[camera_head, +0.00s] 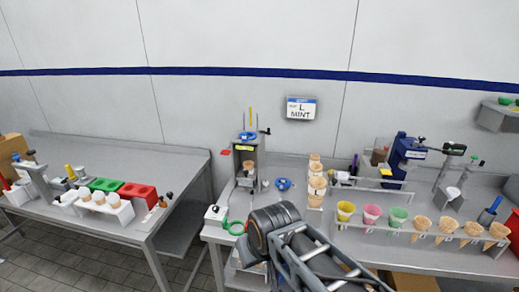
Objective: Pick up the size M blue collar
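A blue collar (284,184) lies on the right table, just right of the dispenser stand. Another blue ring-shaped piece (247,135) sits on top of that stand. Size marks on the blue pieces are too small to read. My dark grey arm rises from the bottom of the picture, in front of the table's near edge. Its visible joint is below and left of the blue collar and apart from it. My gripper's fingers do not show.
A green ring (237,228) lies at the right table's front left. Stacked cones (316,182) stand right of the collar. A rack with colored cups (371,214) and several cones fills the front right. A gap separates the left table (100,150).

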